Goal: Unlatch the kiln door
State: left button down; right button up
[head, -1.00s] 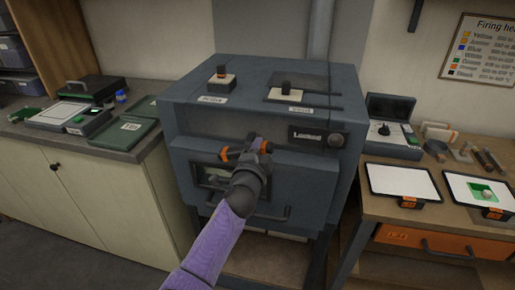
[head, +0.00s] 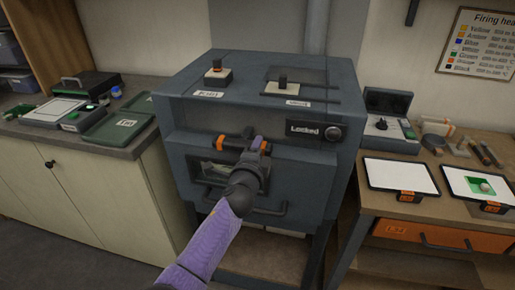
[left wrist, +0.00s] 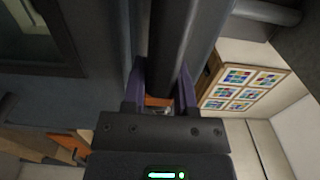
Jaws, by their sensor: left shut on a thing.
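The kiln (head: 240,72) is a blue-grey box in the middle of the head view. Its display (head: 305,129) reads "Locked". A dark bar with orange bands (head: 232,143) crosses the upper front of the door (head: 182,146) and looks like the latch. My left gripper (head: 256,143) is shut on this bar. In the left wrist view my purple fingers (left wrist: 160,90) sit on both sides of a dark bar (left wrist: 172,40). My arm hides part of the door, its window (head: 207,172) and its lower handle (head: 272,210). My right gripper is not in view.
A round dark knob (head: 333,133) is beside the display. A cabinet (head: 75,195) is at the left.

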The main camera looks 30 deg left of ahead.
pick_arm(q)
jog(key=shift+f, duration=0.1)
jog(key=shift+c, duration=2)
grip_release()
jog(key=shift+s, duration=0.1)
jog(key=p+v, duration=0.1)
jog(key=v, duration=0.8)
jog(key=shift+s+d+p, duration=0.15)
jog(key=shift+s+p, duration=0.15)
jog(key=shift+s, duration=0.05)
